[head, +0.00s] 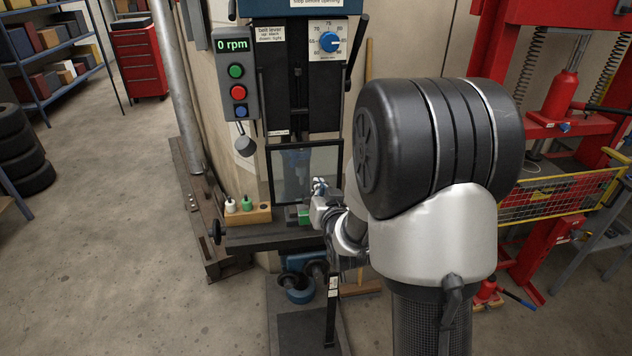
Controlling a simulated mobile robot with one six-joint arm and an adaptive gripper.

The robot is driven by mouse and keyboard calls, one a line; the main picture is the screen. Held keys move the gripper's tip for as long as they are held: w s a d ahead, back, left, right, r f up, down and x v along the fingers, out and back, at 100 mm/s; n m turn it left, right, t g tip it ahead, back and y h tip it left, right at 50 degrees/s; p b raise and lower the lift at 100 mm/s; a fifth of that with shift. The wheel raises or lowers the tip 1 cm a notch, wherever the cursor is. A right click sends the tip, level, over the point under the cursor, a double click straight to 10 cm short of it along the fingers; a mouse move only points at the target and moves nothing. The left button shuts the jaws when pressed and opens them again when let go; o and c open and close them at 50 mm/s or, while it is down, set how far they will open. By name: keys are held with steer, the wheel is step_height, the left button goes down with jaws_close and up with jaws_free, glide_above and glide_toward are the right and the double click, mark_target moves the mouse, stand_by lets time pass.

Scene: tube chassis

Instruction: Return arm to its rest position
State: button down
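My arm rises large at the right of centre in the head view, its black and white joint close to the camera. My gripper (319,187) is at the far end of the arm, small and partly hidden. It is in front of the clear guard of the drill press, above the press table. Its fingers are too small to tell whether they are open or shut, or whether anything is between them.
The drill press has a guard (305,172), a control box (238,75) reading 0 rpm and a table (265,235). A wooden block (247,213) with small bottles stands on the table. A red press (545,90) is at the right. The floor (110,220) at left is clear.

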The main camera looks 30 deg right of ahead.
steer(key=s+a+r+n+g+y, duration=0.1)
steer(key=s+a, duration=0.4)
steer(key=s, duration=0.6)
steer(key=s+a+r+n+g+y, duration=0.1)
steer(key=s+a+g, duration=0.4)
steer(key=s, duration=0.6)
steer(key=s+a+r+n+g+y, duration=0.1)
steer(key=s+a+r+n+g, duration=0.2)
steer(key=s, duration=0.9)
steer(key=a+r+g, duration=0.1)
steer(key=a, duration=0.1)
steer(key=shift+a, duration=0.35)
steer(key=shift+s, duration=0.1)
